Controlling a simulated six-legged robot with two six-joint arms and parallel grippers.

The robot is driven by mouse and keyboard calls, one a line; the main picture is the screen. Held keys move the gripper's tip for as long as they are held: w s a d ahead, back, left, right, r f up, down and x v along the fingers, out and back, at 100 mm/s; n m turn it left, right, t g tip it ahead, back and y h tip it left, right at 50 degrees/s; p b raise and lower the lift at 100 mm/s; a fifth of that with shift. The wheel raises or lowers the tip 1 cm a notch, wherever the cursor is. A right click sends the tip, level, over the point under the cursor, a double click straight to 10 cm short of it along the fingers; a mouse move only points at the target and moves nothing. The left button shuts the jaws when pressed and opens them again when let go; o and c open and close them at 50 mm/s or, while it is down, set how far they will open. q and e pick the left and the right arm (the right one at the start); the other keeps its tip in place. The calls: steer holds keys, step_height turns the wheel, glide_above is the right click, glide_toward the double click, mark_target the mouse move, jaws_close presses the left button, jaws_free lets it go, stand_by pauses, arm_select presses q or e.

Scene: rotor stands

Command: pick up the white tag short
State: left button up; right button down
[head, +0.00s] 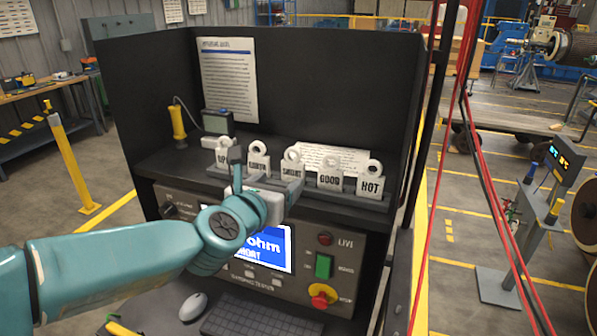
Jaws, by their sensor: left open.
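Several white tags with ring tops stand in a row in a dark rack (378,203) on the shelf of the test bench. The two at the right read GOOD (330,178) and HOT (370,186). The lettering on the middle tag (292,171), the second tag (258,161) and the leftmost tag (223,155) is too small or covered to read surely, so I cannot tell which says short. My left gripper (266,178) is open and empty in front of the rack, its fingers spread below and before the second and middle tags. My right gripper is not in view.
Dark panels (330,85) enclose the shelf at the back and sides. A yellow-handled probe (178,122) and a small meter (218,122) stand left of the tags. A white text card (333,158) is behind them. Below are a lit screen (268,250), switches and a keyboard (262,315).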

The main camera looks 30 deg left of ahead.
mark_target(292, 172)
arm_select(q)
steer(key=x, duration=0.5)
steer(key=shift+d, duration=0.1)
steer(key=shift+w+a+f+p, duration=0.1)
steer(key=shift+w+a+p, duration=0.15)
steer(key=shift+w+p, duration=0.1)
steer(key=p+x, duration=0.2)
steer(key=x, duration=0.3)
steer(key=shift+w, duration=0.1)
steer(key=c, duration=0.5)
